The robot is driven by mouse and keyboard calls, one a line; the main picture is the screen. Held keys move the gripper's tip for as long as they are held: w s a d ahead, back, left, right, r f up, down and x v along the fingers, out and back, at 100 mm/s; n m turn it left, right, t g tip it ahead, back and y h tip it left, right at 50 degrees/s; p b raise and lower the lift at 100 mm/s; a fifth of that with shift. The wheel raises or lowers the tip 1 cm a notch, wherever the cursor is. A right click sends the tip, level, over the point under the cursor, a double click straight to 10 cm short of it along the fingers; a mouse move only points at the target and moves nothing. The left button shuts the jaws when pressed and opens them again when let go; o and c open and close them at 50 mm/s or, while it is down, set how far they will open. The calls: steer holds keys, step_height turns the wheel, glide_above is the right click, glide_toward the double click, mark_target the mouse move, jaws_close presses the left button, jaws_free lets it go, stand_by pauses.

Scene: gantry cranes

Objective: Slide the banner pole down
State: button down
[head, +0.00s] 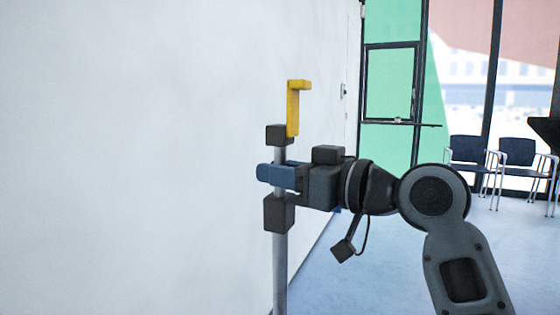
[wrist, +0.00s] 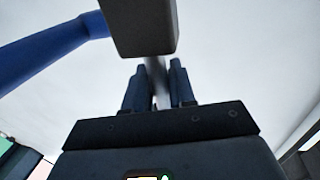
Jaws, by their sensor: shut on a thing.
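The banner pole (head: 280,270) is a grey upright rod close to the white wall in the head view. A dark block (head: 279,135) sits on it above my gripper, and another dark block (head: 279,214) sits below. My gripper (head: 279,177) is shut around the pole between these blocks, with its blue fingers across the rod. In the wrist view, the two fingers (wrist: 158,88) stand on either side of the grey rod (wrist: 160,66). A dark block (wrist: 140,25) hides part of the rod there.
A yellow hook-shaped piece (head: 295,105) stands at the upper block, near the pole's top. A blue bar (wrist: 50,52) crosses the wrist view's upper left. Dark chairs (head: 468,150) stand by the windows at right. Open blue floor (head: 385,270) lies right of the wall.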

steer(key=shift+f, duration=0.25)
steer(key=c, duration=1.1)
jaws_free()
steer(key=v, duration=0.8)
steer(key=shift+c, duration=0.3)
